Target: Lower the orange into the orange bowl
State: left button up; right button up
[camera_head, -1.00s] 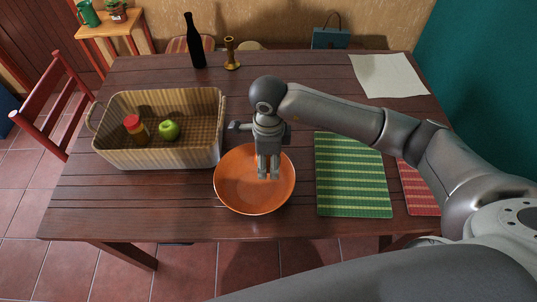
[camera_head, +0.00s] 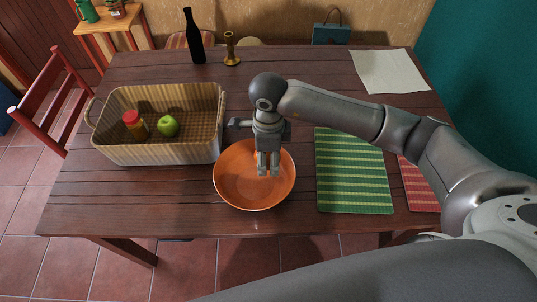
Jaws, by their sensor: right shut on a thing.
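The orange bowl (camera_head: 240,192) stands on the table in front of me, right of the basket. My right gripper (camera_head: 268,170) points down over the bowl's right half, its fingers inside the rim's outline in the picture. It is shut on the orange, but I cannot make the fruit out against the same-coloured bowl. I cannot tell how high the fingertips are above the bowl's bottom. My left gripper is not in view.
A dark bottle (camera_head: 194,38) and a brass candlestick (camera_head: 231,48) stand at the back.

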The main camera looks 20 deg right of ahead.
jog(key=shift+f+b, duration=2.75)
jog(key=shift+f, duration=0.25)
jog(key=shift+f+b, duration=1.65)
jog(key=shift+f, duration=0.15)
jog(key=o, duration=1.2)
jog(key=shift+r, duration=0.1)
notch_tip(320, 180, up, 12)
jog(key=shift+f, duration=0.1)
